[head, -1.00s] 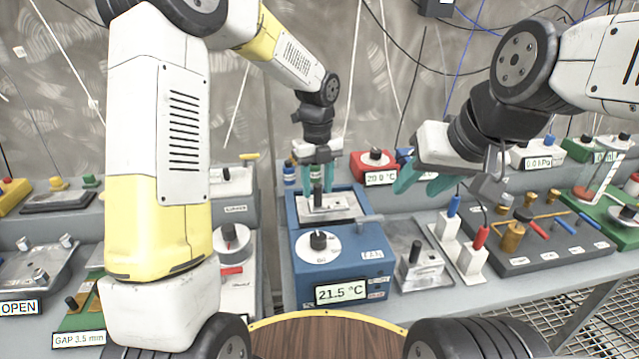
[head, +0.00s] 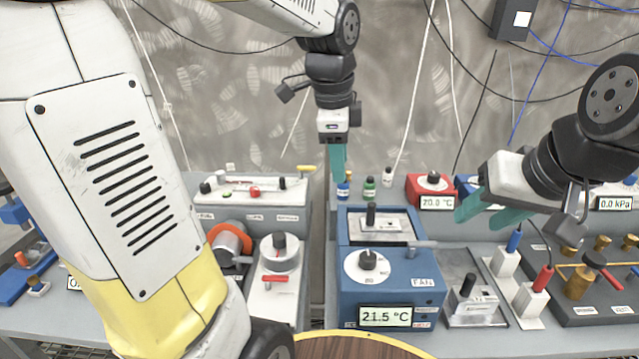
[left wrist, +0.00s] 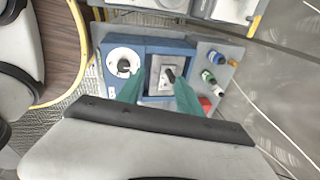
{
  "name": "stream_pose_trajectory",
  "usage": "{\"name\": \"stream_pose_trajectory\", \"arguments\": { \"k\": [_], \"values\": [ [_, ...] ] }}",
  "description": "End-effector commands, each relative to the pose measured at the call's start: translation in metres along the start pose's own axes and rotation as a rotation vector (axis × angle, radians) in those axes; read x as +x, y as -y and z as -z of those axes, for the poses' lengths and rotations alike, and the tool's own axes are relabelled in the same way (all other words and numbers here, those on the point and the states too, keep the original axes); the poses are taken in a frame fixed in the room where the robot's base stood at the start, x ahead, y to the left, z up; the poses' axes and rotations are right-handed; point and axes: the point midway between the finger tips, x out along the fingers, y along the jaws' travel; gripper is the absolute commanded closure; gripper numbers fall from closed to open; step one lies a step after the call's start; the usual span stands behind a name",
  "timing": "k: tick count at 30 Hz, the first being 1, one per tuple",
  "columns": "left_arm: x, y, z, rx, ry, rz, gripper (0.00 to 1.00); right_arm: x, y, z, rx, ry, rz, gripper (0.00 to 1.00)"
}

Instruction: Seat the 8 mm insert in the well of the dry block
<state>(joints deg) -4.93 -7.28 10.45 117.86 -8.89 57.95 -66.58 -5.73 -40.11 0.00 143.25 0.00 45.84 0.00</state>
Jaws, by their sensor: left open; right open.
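The blue dry block (head: 390,290) stands on the bench with its display reading 21.5 °C. A metal insert (head: 390,228) with an upright black knob lies in the well at its back; I cannot tell whether it is fully down or read its size. The insert also shows in the left wrist view (left wrist: 160,80). My left gripper (head: 338,200) points down, empty, above and left of the well; in the left wrist view its open fingers (left wrist: 155,82) frame the insert from above. A second black-knobbed insert (head: 474,307) stands in a grey tray to the right. My right gripper (head: 480,219) is open and empty above the bench.
Capped vials (head: 369,188) stand behind the block, beside a red box (head: 430,189) reading 20.0 °C. White posts with blue and red probes (head: 542,280) stand right of the tray. A valve device (head: 275,268) stands to the left.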

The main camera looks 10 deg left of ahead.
Motion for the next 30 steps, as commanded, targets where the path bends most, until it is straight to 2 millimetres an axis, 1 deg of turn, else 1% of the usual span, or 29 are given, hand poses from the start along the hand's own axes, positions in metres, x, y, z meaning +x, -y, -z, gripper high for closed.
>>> {"name": "stream_pose_trajectory", "arguments": {
  "k": [1, 2, 3, 6, 9, 12, 15, 18, 30],
  "values": [
    [-0.011, -0.017, -0.011, -0.172, -0.02, 0.041, 0.57, 0.0, 0.0, 0.0, 0.0, 0.0, 0.0, 0.57],
    [-0.015, -0.026, -0.017, -0.285, -0.037, 0.059, 0.57, 0.0, 0.0, 0.0, 0.0, 0.0, 0.0, 0.57],
    [-0.021, -0.038, -0.024, -0.435, -0.063, 0.083, 0.57, 0.0, 0.0, 0.0, 0.0, 0.0, 0.0, 0.57],
    [-0.028, -0.067, -0.038, -0.785, -0.144, 0.123, 0.57, 0.0, 0.0, 0.0, 0.0, 0.0, 0.0, 0.57],
    [-0.03, -0.091, -0.047, -1.071, -0.228, 0.137, 0.57, 0.0, 0.0, 0.0, 0.0, 0.0, 0.0, 0.57],
    [-0.029, -0.106, -0.052, -1.27, -0.294, 0.135, 0.57, 0.0, 0.0, 0.0, 0.0, 0.0, 0.0, 0.57],
    [-0.028, -0.114, -0.054, -1.38, -0.333, 0.129, 0.57, 0.0, 0.0, 0.0, 0.0, 0.0, 0.0, 0.57],
    [-0.027, -0.117, -0.055, -1.42, -0.346, 0.126, 0.57, 0.0, 0.0, 0.0, 0.0, 0.0, 0.0, 0.57],
    [-0.028, -0.116, -0.055, -1.42, -0.344, 0.125, 0.57, 0.0, 0.0, 0.0, 0.0, 0.0, 0.0, 0.57]
  ]
}}
